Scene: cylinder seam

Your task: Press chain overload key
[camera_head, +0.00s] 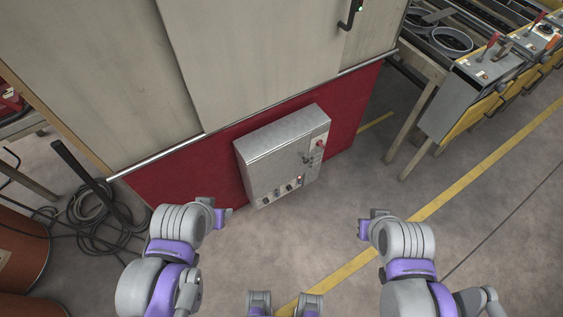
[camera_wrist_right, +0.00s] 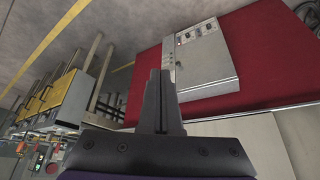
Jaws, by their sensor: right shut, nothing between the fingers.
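A grey control box (camera_head: 270,150) is mounted on the red lower panel of a large cabinet. Its front strip carries a red knob (camera_head: 320,143), a lit red button (camera_head: 299,179) and several dark knobs. Which control is the chain overload key cannot be read. The box also shows in the right wrist view (camera_wrist_right: 210,62), beyond my fingers. My right gripper (camera_head: 365,226) is apart from the box, to its lower right; its fingers are together and empty in the right wrist view (camera_wrist_right: 160,73). My left gripper (camera_head: 224,213) is left of and below the box, its fingers too small to judge.
The red panel (camera_head: 352,108) sits under the beige cabinet (camera_head: 240,50). Coiled black cables (camera_head: 95,207) and orange drums (camera_head: 22,250) lie at left. A bench with grey lever boxes (camera_head: 470,90) stands at right. The floor before the box is clear.

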